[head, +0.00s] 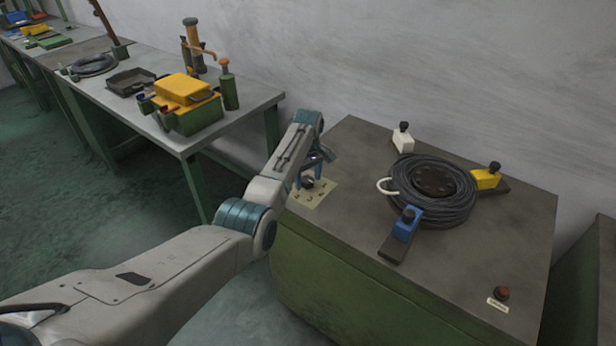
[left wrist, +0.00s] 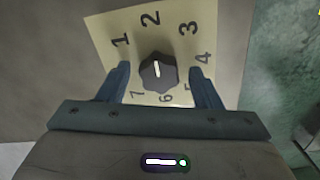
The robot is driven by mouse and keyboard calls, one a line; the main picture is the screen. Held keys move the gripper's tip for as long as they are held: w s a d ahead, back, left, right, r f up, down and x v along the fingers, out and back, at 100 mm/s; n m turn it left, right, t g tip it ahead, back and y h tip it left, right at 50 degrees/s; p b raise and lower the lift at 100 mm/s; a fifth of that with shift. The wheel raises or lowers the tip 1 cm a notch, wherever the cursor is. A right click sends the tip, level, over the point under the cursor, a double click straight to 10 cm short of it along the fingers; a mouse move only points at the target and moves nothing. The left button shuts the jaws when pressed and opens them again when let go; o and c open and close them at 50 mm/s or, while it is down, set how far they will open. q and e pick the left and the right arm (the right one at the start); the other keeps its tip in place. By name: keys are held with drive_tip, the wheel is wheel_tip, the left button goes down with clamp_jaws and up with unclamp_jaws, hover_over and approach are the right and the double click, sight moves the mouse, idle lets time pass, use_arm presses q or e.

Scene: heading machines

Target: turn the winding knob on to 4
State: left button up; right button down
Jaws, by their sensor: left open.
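The winding knob (left wrist: 158,71) is dark and lobed, with a short white mark. It sits on a cream plate (left wrist: 105,22) with the numbers 1 to 7 around it. The mark lies roughly along the line toward 2, not toward 4 at the right. In the head view the knob (head: 307,183) and plate (head: 318,195) are at the left of the green machine's top. My left gripper (left wrist: 160,70) is open, with one finger on each side of the knob and visible gaps. It also shows in the head view (head: 309,170). My right gripper is out of view.
On the machine top (head: 350,150) are a black cable coil (head: 405,185), a white block (head: 403,143), a yellow block (head: 486,179), a blue block (head: 405,228) and a red button (head: 502,293). A bench (head: 262,98) with tools stands at the left.

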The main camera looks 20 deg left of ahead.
use_arm(q)
drive_tip(key=c, duration=1)
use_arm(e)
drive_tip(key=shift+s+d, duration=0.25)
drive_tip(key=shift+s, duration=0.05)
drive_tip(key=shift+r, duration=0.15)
